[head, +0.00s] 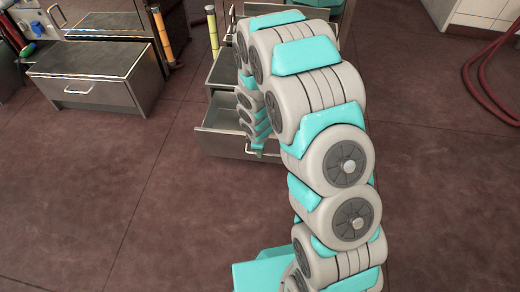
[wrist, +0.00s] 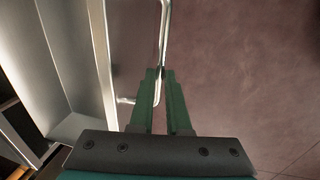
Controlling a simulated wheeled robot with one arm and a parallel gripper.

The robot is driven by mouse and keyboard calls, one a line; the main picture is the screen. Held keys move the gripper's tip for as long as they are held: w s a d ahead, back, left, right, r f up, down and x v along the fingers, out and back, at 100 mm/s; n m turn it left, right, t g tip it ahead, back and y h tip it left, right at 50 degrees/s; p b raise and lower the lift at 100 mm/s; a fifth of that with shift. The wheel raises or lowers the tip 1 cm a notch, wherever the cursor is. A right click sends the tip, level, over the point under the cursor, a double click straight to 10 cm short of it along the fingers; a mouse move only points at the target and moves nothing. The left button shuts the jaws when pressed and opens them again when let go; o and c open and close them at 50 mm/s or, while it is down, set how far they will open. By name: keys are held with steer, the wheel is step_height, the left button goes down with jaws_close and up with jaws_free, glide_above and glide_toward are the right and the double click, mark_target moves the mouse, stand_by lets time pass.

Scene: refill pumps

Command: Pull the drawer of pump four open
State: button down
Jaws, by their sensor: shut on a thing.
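A metal drawer (head: 215,143) stands pulled out from the middle cabinet in the head view, with its inside partly showing. No number on the pump can be read. My gripper (head: 258,150) is at the drawer's front, low down. In the wrist view my gripper (wrist: 161,72) has its green fingers shut on the drawer's bar handle (wrist: 164,28). The drawer (wrist: 103,60) shows at the left there, its front edge beside the handle and its hollow inside behind it. My arm hides the right part of the drawer and cabinet in the head view.
Another cabinet with a shut drawer (head: 85,92) stands to the left. An orange-yellow tube (head: 162,38) and a pale yellow tube (head: 212,30) stand between the cabinets. A red hose (head: 482,85) lies at the far right. The brown floor in front is clear.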

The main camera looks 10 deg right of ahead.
steer(key=c, duration=0.9)
jaws_free()
steer(key=shift+r, duration=0.1)
steer(key=r, duration=0.2)
steer(key=s+r, duration=0.1)
steer(key=r, duration=0.4)
steer(key=shift+s+a+r, duration=0.15)
steer(key=shift+a+r, duration=0.1)
